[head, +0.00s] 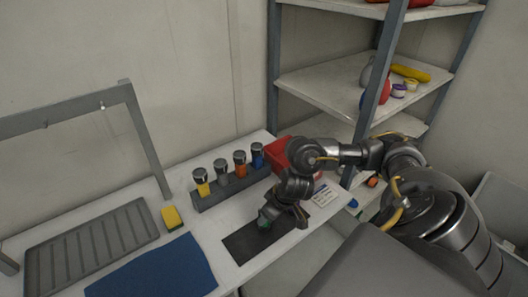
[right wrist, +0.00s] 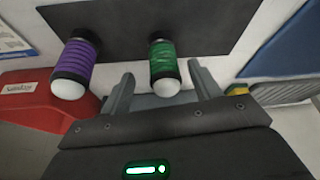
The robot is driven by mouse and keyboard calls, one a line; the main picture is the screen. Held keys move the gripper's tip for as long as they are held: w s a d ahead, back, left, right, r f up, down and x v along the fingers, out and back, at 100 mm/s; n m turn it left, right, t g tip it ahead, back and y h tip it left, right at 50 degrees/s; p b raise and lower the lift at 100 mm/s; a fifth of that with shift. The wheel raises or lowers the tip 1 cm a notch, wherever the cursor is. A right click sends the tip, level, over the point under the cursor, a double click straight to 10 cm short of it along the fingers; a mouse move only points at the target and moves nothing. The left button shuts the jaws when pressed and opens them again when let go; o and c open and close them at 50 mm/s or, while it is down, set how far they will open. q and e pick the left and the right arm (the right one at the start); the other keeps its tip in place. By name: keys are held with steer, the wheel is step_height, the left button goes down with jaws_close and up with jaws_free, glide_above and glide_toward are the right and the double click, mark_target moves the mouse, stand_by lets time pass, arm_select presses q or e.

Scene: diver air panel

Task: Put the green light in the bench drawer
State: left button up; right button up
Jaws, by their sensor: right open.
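The green light (right wrist: 164,62) has a green wrapped body with dark ends and a white rounded tip. In the right wrist view it lies on a dark mat (right wrist: 120,22), with its white tip toward me. My right gripper (right wrist: 163,88) is open, one finger on each side of the light's tip end, with gaps showing. In the head view my right gripper (head: 270,212) is low over the dark mat (head: 238,246) and mostly hides the light. A purple light (right wrist: 76,62) lies left of the green one. I cannot make out the bench drawer. My left gripper is out of view.
A rack (head: 232,187) holds several upright lights behind the mat. A red box (head: 277,158) stands beside the arm, near a white label card (head: 325,194). A blue mat (head: 160,270), yellow sponge (head: 172,217) and grey ribbed tray (head: 92,250) are at left.

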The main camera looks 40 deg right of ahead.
steer(key=shift+f, duration=0.2)
steer(key=x, duration=0.2)
steer(key=b+x, duration=0.1)
steer(key=x, duration=0.1)
steer(key=shift+w+a+f, duration=0.25)
steer(key=shift+w+f, duration=0.05)
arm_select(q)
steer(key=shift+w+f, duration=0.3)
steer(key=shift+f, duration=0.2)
arm_select(e)
steer(key=shift+r, duration=0.1)
steer(key=shift+c, duration=0.6)
steer(key=c, duration=1.1)
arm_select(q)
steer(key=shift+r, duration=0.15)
arm_select(e)
steer(key=shift+r, duration=0.1)
